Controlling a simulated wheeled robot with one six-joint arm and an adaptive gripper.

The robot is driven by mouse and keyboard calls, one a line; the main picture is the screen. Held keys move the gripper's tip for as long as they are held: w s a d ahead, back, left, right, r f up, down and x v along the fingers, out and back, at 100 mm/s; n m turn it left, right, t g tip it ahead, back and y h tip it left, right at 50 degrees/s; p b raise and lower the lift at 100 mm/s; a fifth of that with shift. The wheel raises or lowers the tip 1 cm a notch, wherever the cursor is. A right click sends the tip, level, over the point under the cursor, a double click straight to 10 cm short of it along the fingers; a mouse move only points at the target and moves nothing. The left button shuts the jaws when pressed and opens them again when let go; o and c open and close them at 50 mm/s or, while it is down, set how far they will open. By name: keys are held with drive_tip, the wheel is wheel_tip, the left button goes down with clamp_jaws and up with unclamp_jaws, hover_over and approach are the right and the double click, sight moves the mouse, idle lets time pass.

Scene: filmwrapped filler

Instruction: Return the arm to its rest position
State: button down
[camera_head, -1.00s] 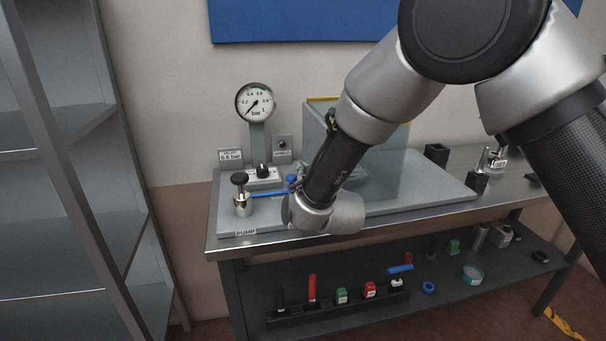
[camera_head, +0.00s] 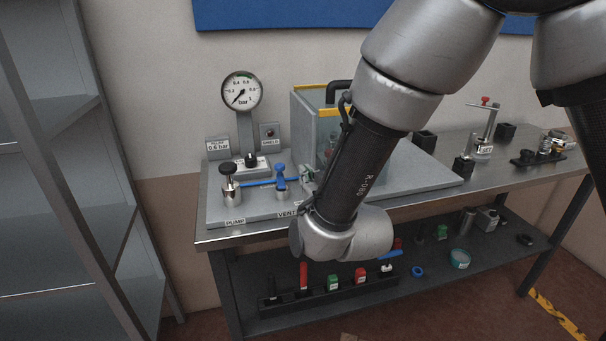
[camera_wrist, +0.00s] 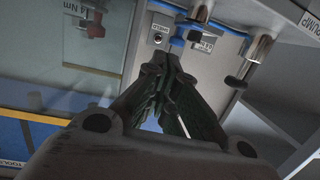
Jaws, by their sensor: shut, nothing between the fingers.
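My gripper (camera_wrist: 168,68) shows in the wrist view with its dark fingers closed together at the tips and nothing held. In the head view it is mostly hidden behind my wrist, in front of the bench. The bench (camera_head: 222,240) carries a grey plate with a pump knob (camera_head: 230,182), a blue-handled vent valve (camera_head: 280,177) and a round gauge (camera_head: 241,92). The vent valve's blue part (camera_wrist: 180,36) appears just beyond the fingertips in the wrist view; I cannot tell the exact gap.
A clear-walled chamber (camera_head: 303,125) with a yellow top edge stands behind my forearm. A metal shelf (camera_head: 60,190) stands at the left. The lower shelf holds a black rack (camera_head: 330,298) with coloured items. Small fixtures, including a red-topped stand (camera_head: 485,125), occupy the bench's right side.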

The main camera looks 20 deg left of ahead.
drive_tip(key=s+f+n+g+h, duration=0.1)
drive_tip(key=s+f+g, duration=0.2)
drive_tip(key=f, duration=0.2)
drive_tip(key=s+f+g+h, duration=0.1)
drive_tip(key=s+f+g, duration=0.15)
drive_tip(key=f, duration=0.25)
drive_tip(key=s+d+f+n+g+h, duration=0.1)
drive_tip(key=s+d+f+g+h, duration=0.1)
drive_tip(key=s+d+g, duration=0.3)
drive_tip(key=s+d+r+m+h, duration=0.2)
drive_tip(key=d+r, duration=0.6)
drive_tip(key=d, duration=0.8)
drive_tip(key=s+d+r+m+t+h, duration=0.1)
drive_tip(key=d+r+m, duration=0.3)
drive_tip(key=d, duration=1.2)
drive_tip(key=s+d+r+m+h, duration=0.2)
drive_tip(key=s+d+r+m, duration=0.1)
drive_tip(key=d+r, duration=0.8)
drive_tip(key=d, duration=0.5)
drive_tip(key=shift+s+r+t+h, duration=0.25)
drive_tip(key=shift+r+t+h, duration=0.05)
drive_tip(key=shift+t, duration=0.05)
drive_tip(key=shift+d, duration=0.1)
